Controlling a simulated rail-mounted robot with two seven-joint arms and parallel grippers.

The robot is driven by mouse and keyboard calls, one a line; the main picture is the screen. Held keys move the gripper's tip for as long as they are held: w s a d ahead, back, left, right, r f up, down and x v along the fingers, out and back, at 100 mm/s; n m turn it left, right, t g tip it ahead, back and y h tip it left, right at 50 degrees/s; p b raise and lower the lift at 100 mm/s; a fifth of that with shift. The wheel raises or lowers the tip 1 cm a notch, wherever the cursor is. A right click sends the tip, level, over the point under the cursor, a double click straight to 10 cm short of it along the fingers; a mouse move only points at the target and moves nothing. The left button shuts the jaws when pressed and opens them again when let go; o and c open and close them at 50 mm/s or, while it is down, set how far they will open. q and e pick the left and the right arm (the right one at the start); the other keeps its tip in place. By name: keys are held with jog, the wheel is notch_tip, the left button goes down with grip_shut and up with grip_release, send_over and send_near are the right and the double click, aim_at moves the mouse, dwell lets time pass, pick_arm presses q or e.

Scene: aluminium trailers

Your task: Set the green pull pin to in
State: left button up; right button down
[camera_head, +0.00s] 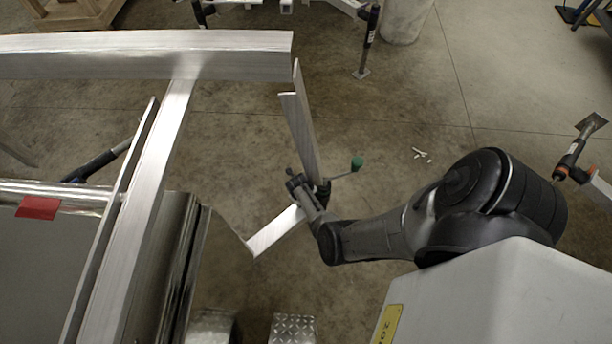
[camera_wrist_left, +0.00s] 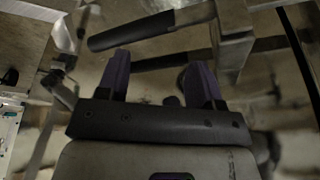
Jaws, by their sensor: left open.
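The green pull pin (camera_head: 357,163) shows as a small green knob on a thin rod in the head view. Its rod runs left toward the angled aluminium bar (camera_head: 303,133). An arm comes in from the right, and its dark end, my right gripper (camera_head: 309,189), is at the bar's lower part, left of the knob. Its fingers are too small to tell apart. My left gripper (camera_wrist_left: 158,72) shows only in the left wrist view. Its two purple fingers are apart with nothing held between them. No green knob shows in that view.
A dark bar with a rounded grip (camera_wrist_left: 145,30) lies just beyond the left fingertips. Trailer frame rails (camera_head: 150,200) fill the left of the head view. A jack leg (camera_head: 368,40) stands at the back. Open concrete floor (camera_head: 450,90) lies right of the pin.

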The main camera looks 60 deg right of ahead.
jog(key=shift+s+f, duration=0.1)
jog(key=c, duration=1.1)
grip_release()
jog(key=r+p, duration=0.3)
jog(key=r, duration=0.1)
jog(key=a+r+p, duration=0.1)
jog(key=r+p, duration=0.3)
jog(key=r, duration=0.1)
jog(key=w+a+r+p, duration=0.1)
jog(key=r+p, duration=0.3)
jog(key=shift+w+a+r, duration=0.1)
jog(key=shift+a+r, duration=0.15)
jog(key=shift+r, duration=0.05)
